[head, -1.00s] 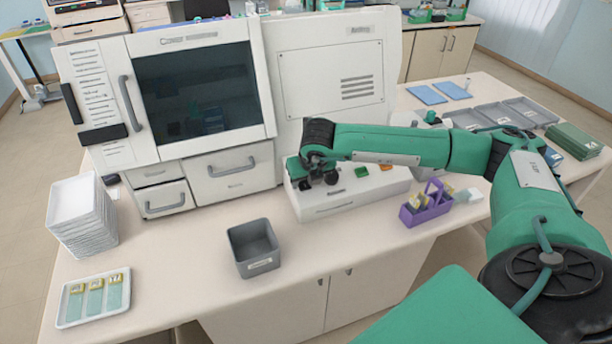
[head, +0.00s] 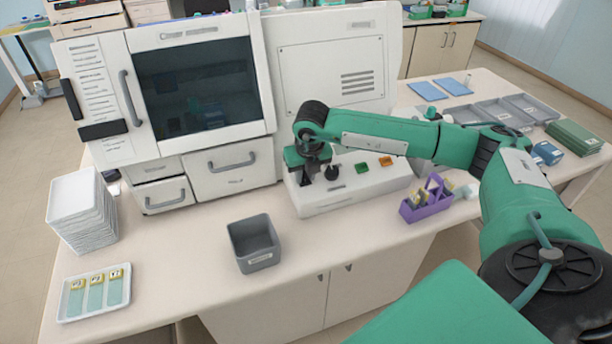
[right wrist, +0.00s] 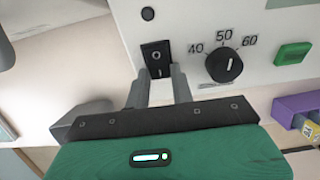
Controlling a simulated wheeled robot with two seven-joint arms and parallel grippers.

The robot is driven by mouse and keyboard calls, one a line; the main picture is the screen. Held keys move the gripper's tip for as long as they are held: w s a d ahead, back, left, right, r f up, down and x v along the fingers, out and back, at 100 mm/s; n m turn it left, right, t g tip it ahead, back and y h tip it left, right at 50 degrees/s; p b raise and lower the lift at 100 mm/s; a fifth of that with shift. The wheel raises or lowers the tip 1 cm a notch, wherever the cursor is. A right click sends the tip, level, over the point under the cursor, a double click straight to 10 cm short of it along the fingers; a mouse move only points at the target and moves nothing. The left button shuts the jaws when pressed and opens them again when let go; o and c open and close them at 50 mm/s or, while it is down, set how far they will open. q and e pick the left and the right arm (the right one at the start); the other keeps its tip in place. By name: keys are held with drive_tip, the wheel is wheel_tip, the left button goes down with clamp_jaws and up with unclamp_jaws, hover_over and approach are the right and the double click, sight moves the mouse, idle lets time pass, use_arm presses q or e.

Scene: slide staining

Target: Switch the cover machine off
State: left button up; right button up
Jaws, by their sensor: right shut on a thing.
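The cover machine (head: 225,160) is a large white cabinet with a dark window at the back of the bench. A low white control box (head: 350,195) stands in front of its right part. In the right wrist view the panel has a black rocker switch (right wrist: 155,56), a black dial (right wrist: 223,65) marked 40, 50, 60, and a green button (right wrist: 292,53). An orange button (head: 386,161) also shows in the head view. My right gripper (right wrist: 160,82) has its fingertips at either side of the switch's lower end, shut on it. My left gripper is not in view.
A grey bin (head: 253,243) stands in front of the machine. A purple rack (head: 427,207) is right of the control box. A stack of white trays (head: 82,212) and a slide tray (head: 95,292) are at the left. The front bench between is clear.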

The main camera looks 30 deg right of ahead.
drive_tip(key=shift+w+r+g, duration=0.1)
drive_tip(key=shift+w+g, duration=0.05)
drive_tip(key=shift+g, duration=0.25)
drive_tip(key=shift+d, duration=0.1)
drive_tip(key=o, duration=1)
drive_tip(key=shift+r, duration=0.1)
drive_tip(key=shift+r+b, duration=0.3)
drive_tip(key=shift+r, duration=0.05)
drive_tip(key=shift+s+a+r+b, duration=0.1)
drive_tip(key=shift+s+r+b, duration=0.35)
drive_tip(key=shift+r, duration=1.7)
drive_tip(key=shift+s+a+r+b, duration=0.15)
drive_tip(key=shift+r+b, duration=0.6)
drive_tip(key=shift+r, duration=1.35)
drive_tip(key=shift+s+r+b, duration=0.3)
drive_tip(key=shift+r+b, duration=0.3)
drive_tip(key=shift+r, duration=1.55)
drive_tip(key=shift+f, duration=0.1)
